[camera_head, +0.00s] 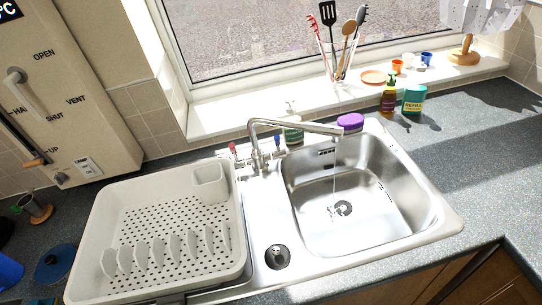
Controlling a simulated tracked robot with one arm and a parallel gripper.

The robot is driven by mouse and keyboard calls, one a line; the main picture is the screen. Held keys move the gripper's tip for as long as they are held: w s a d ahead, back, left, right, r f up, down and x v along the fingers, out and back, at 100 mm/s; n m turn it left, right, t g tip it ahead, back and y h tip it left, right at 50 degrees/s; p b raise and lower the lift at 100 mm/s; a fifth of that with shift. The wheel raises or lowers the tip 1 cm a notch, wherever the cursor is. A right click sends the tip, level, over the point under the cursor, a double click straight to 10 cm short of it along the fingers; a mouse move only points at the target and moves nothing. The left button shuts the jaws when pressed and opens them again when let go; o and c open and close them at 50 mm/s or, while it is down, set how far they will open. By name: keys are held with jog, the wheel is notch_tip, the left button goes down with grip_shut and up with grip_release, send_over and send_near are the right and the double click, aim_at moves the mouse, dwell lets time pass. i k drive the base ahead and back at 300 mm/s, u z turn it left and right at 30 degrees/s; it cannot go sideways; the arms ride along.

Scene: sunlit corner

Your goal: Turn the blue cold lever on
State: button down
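The blue cold lever (278,141) is a small blue-tipped handle on the right side of the mixer tap (258,158). The red-tipped lever (232,148) is on the tap's left side. The blue lever is too small here to tell its exact angle. The tap's long spout (300,127) reaches right over the steel sink bowl (310,215). A thin pale streak hangs below the spout end, perhaps water. My gripper is not in view.
A white dish rack (95,215) fills the drainer left of the tap. A utensil jar (333,62) stands on the sill. The right counter is mostly clear.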

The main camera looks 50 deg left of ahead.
aim_at(279, 152)
jog(key=u, duration=0.05)
jog(key=k, duration=0.85)
jog(key=z, duration=0.45)
jog(key=i, duration=2.1)
jog(key=u, duration=0.7)
